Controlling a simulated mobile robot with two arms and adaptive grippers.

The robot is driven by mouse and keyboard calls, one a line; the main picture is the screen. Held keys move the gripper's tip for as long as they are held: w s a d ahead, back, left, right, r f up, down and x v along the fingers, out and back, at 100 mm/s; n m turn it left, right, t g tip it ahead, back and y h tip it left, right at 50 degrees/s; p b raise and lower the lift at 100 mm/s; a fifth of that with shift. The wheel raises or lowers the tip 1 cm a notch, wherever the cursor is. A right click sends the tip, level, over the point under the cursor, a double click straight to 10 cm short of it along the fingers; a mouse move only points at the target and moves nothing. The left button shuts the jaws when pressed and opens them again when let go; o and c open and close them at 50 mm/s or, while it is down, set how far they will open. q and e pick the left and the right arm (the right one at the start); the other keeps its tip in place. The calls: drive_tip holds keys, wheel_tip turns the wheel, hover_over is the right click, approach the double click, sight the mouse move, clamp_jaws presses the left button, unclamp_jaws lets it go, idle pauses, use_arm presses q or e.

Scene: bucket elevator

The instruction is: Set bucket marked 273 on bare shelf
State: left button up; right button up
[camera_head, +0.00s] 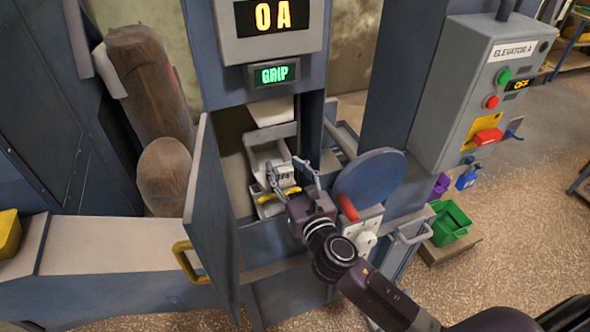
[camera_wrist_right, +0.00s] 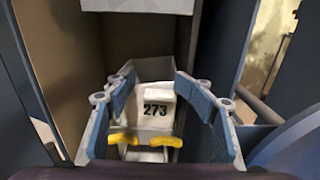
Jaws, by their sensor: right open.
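The bucket marked 273 (camera_wrist_right: 157,92) is pale grey, with a black number on its front and yellow grip parts below the number. It sits inside the elevator's open bay; in the head view it is partly hidden behind my right gripper (camera_head: 288,176). In the right wrist view my right gripper (camera_wrist_right: 158,100) is open, with one blue-padded finger on each side of the bucket's front. I cannot tell whether either finger touches it. My left gripper is in neither view. I cannot pick out a bare shelf with certainty.
An open blue door (camera_head: 208,205) with a yellow handle stands left of the bay. A round blue cover (camera_head: 369,176) stands to its right. Another pale bucket-like part (camera_wrist_right: 140,5) hangs above. The control box (camera_head: 468,90) reads OFF; a green bin (camera_head: 452,222) stands low right.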

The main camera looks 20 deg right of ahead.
drive_tip(key=shift+s+d+f+p, duration=0.1)
drive_tip(key=shift+s+f+p, duration=0.1)
drive_tip(key=shift+p, duration=0.2)
drive_tip(key=shift+w+d+r+p, duration=0.1)
drive_tip(key=shift+w+r+p, duration=0.05)
drive_tip(key=shift+r+p, duration=0.65)
drive_tip(key=s+b, duration=0.4)
drive_tip(key=s, duration=2.6)
drive_tip(key=s+d+f+m+g+h, duration=0.1)
drive_tip(key=s+d+f+m+g, duration=0.3)
drive_tip(key=f, duration=1)
drive_tip(key=s+d+f+m+g+h, duration=0.1)
drive_tip(key=d+f+m+g, duration=0.3)
drive_tip(key=f, duration=1.1)
drive_tip(key=s+d+f+m+g+h, duration=0.15)
drive_tip(key=f+m, duration=0.45)
drive_tip(key=f, duration=0.8)
drive_tip(key=s+a+f+m+g+y, duration=0.1)
drive_tip(key=s+f+m+g, duration=0.3)
drive_tip(key=s+f+m, duration=0.3)
drive_tip(key=s+a+f+m+g+y, duration=0.2)
drive_tip(key=s+f+m, duration=0.5)
drive_tip(key=f+m, duration=0.6)
drive_tip(key=shift+s+g, duration=0.4)
drive_tip(key=shift+g, duration=0.45)
